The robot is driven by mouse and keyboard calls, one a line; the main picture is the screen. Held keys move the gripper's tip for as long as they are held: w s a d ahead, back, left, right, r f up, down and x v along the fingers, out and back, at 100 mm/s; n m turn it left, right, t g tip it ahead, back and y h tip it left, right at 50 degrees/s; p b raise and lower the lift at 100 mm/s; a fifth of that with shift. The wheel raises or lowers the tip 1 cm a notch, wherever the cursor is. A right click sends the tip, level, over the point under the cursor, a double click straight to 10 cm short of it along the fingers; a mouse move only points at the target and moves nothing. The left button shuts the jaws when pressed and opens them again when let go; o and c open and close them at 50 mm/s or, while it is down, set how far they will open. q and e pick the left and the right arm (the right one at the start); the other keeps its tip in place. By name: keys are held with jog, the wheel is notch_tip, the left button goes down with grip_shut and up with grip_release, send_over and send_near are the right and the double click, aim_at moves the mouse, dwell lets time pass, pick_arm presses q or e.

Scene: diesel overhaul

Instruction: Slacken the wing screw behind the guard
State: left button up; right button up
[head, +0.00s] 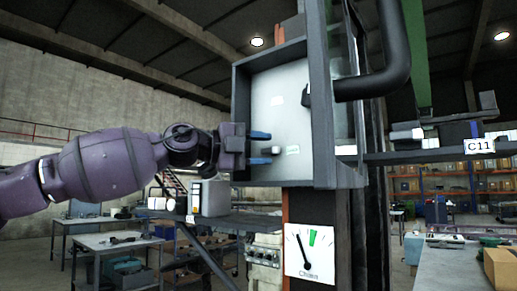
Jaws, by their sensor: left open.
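My left gripper (268,148) reaches in from the left at the open front of a grey box (241,95) with a pale inside. Its two blue-tipped fingers are apart, one above the other. A small whitish piece (275,150) shows just beyond and between the fingertips; I cannot tell whether it is the wing screw, or whether the fingers touch it. A clear panel in a grey frame (320,100) stands at the box's right side and may be the guard. A small dark handle-like part (307,95) is near it. My right gripper is not in view.
A thick dark pipe (395,50) bends close to the box's right. A dial gauge (309,250) sits below the box. A shelf (225,222) at lower left carries a small boxy device (208,197).

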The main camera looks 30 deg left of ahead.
pick_arm(q)
jog(key=shift+w+d, duration=0.1)
jog(key=shift+w, duration=0.95)
